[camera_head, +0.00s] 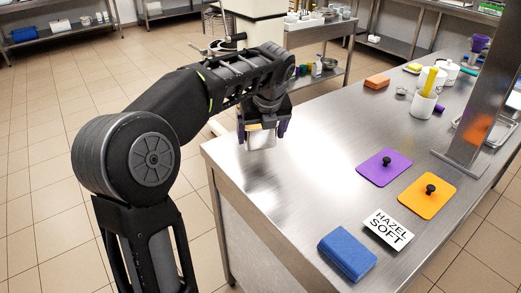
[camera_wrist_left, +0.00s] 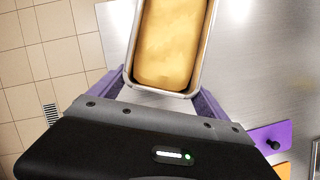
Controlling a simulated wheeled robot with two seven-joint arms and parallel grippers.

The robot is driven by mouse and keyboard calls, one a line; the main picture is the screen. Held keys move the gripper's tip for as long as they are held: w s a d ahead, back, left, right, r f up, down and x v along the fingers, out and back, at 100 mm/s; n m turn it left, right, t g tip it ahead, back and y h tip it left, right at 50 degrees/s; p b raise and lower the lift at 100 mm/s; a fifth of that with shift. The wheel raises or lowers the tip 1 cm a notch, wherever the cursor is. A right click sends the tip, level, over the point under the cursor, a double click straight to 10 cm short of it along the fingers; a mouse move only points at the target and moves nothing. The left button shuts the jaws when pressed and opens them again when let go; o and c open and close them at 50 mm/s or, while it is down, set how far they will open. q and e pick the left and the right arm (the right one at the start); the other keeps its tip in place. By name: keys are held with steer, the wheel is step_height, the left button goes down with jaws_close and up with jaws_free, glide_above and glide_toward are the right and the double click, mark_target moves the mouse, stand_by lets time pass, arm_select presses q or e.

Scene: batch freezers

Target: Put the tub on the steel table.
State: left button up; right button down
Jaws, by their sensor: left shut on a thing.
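The tub (camera_head: 261,140) is a pale metal rectangular container. In the left wrist view its tub rim (camera_wrist_left: 206,62) surrounds a smooth golden-yellow filling. My left gripper (camera_head: 262,130) is shut on the tub, its purple fingers on either side of the tub's end in the left wrist view. The tub shows against the left end of the steel table (camera_head: 305,150). I cannot tell whether its base touches the tabletop. My right gripper is in neither view.
A steel post (camera_head: 482,105) stands farther right. The tabletop's left middle is clear.

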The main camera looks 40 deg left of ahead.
mark_target(262, 146)
arm_select(q)
steer(key=shift+f, duration=0.7)
steer(key=shift+f, duration=1.9)
steer(key=o, duration=1.9)
steer(key=v, duration=1.2)
steer(key=shift+d, duration=0.1)
